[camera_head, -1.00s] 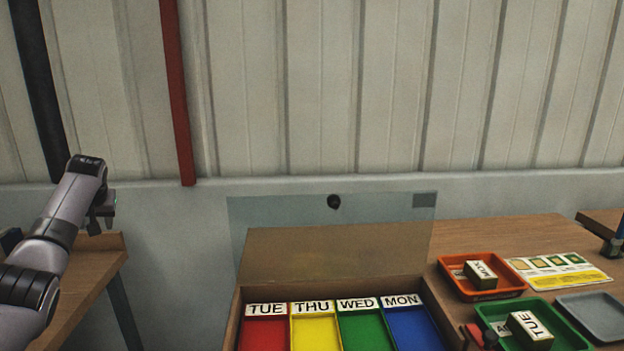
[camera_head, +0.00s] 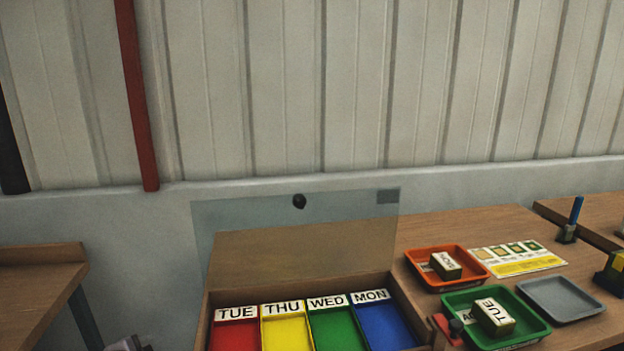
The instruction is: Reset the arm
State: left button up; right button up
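A small grey and black piece, probably of my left arm (camera_head: 128,344), shows at the bottom edge, left of the wooden box. My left gripper cannot be made out there. My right arm and gripper are out of view. The wooden box (camera_head: 205,318) has a raised clear lid (camera_head: 235,225) with a black knob (camera_head: 299,201). Its visible compartments are red TUE (camera_head: 235,335), yellow THU (camera_head: 285,328), green WED (camera_head: 335,325) and blue MON (camera_head: 382,322). They look empty where visible; their near ends are cut off.
An orange tray (camera_head: 480,275) holds a block (camera_head: 446,265) with a partly readable label. A green tray (camera_head: 535,330) holds a TUE block (camera_head: 492,316). A grey tray (camera_head: 561,299) looks empty. A picture card (camera_head: 517,258) lies behind. Another table (camera_head: 40,285) stands left, across a gap.

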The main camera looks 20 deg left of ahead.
pick_arm(q)
jog(key=s+d+f+m+h, duration=0.2)
jog(key=s+d+f+h, duration=0.1)
jog(key=s+d, duration=0.4)
jog(key=s+d+f+m+h, duration=0.1)
jog(key=s+d+f+h, duration=0.15)
jog(key=s+d, duration=0.45)
jog(key=d+f+n, duration=0.1)
jog(key=d+n, duration=0.7)
jog(key=d, duration=1)
jog(key=shift+w+f+t+h, duration=0.35)
jog(key=shift+w+f+t, duration=0.05)
jog(key=shift+w, duration=0.05)
